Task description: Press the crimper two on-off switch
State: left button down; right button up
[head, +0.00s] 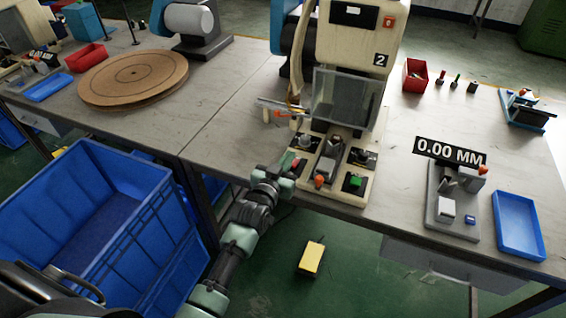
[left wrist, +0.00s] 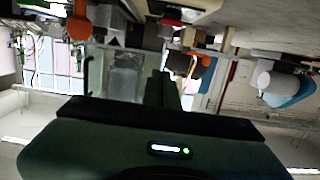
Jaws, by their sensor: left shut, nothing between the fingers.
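Crimper two (head: 345,45) is a cream machine marked "2", standing on the table with a clear guard at its front. Its base carries black control plates, an orange knob (head: 319,181), a green button (head: 355,181) and round knobs. A small red-orange switch (head: 388,22) sits on its upper right front. I cannot tell which control is the on-off switch. My left gripper (head: 293,165) is shut and empty at the left front of the base, over a control plate that it partly hides. Whether it touches is unclear. My right gripper is not in view.
A blue crate (head: 105,225) stands on the floor at left, near my arm. A yellow pedal (head: 312,258) lies on the floor before the table. A gauge (head: 450,205), blue tray (head: 518,225) and red bin (head: 416,76) are to the right. A round wooden turntable (head: 133,78) is at left.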

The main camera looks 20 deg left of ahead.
pick_arm(q)
jog(key=s, duration=0.1)
jog(key=s+r, duration=0.1)
jog(key=s, duration=0.2)
jog(key=shift+a+r, duration=0.1)
jog(key=shift+r, duration=0.2)
jog(key=shift+f, duration=0.1)
jog(key=s+d+f+g, duration=0.15)
jog(key=s+f, duration=0.35)
jog(key=f, duration=0.6)
jog(key=s+f+m+g, duration=0.1)
jog(key=s+f+g, duration=0.3)
jog(key=f, duration=0.7)
jog(key=s+f+g, duration=0.2)
jog(key=s+f, duration=0.5)
jog(key=f, duration=0.3)
jog(key=s+a+f+g, duration=0.1)
jog(key=s+f+g, duration=0.1)
jog(key=s+f, duration=0.4)
jog(key=s+a+f+g, duration=0.2)
jog(key=s+f, duration=0.4)
jog(key=s, duration=1.1)
jog(key=s+a+f+m+g, duration=0.1)
jog(key=s+f+g, duration=0.3)
jog(key=s, duration=0.7)
notch_tip(320, 180, down, 3)
jog(key=shift+s+a+r+y, duration=0.15)
jog(key=shift+s+a+y, duration=0.15)
jog(key=shift+s+a, duration=0.05)
